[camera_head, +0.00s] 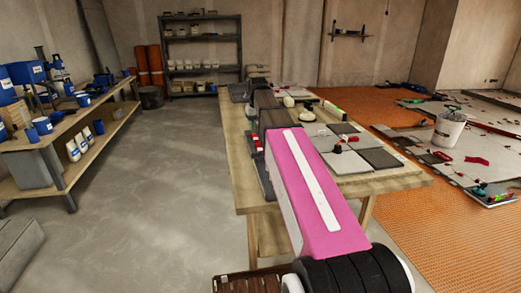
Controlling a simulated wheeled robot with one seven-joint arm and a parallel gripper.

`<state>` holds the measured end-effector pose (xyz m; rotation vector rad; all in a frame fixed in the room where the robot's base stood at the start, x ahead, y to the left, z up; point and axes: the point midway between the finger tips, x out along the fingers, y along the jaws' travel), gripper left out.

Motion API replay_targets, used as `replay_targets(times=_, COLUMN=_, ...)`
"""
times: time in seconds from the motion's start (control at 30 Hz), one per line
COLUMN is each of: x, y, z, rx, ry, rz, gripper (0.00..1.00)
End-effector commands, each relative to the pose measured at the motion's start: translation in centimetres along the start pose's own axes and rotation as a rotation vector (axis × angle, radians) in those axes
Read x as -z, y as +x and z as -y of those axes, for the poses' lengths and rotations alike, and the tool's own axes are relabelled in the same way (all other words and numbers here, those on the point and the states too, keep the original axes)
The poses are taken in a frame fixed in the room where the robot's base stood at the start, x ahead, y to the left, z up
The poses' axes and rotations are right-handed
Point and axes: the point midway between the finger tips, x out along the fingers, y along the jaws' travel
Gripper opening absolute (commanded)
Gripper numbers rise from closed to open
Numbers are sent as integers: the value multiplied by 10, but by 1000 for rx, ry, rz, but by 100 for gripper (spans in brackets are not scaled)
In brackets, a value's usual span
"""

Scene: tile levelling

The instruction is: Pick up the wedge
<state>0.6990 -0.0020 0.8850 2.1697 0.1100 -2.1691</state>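The work table (395,183) stands in the middle right, with grey tiles (345,160) on it. Small red pieces lie on the table: some (257,143) at its left edge close beside my arm, and one (338,148) on the tiles. They are too small to tell which is the wedge. My pink arm reaches forward over the table's left side. Dark parts at its far end stand over the table, but I cannot make out the fingers of my gripper, or whether they hold anything.
A wooden bench (85,150) with blue containers stands at the left, and a dark shelf (203,50) at the back wall. At the right, a white bucket (449,128) stands on the partly tiled orange floor (400,225). The grey floor (165,180) between bench and table is clear.

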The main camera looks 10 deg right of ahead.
Motion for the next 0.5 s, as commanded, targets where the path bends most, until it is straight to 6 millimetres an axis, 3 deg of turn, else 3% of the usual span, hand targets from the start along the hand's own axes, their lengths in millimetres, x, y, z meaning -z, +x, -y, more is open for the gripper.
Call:
replay_targets(times=0.1, x=-1, y=17, z=0, rx=0, ry=0, rz=2, gripper=36)
replay_targets(times=0.5, x=-2, y=47, z=3, rx=0, ry=0, rz=2, gripper=36)
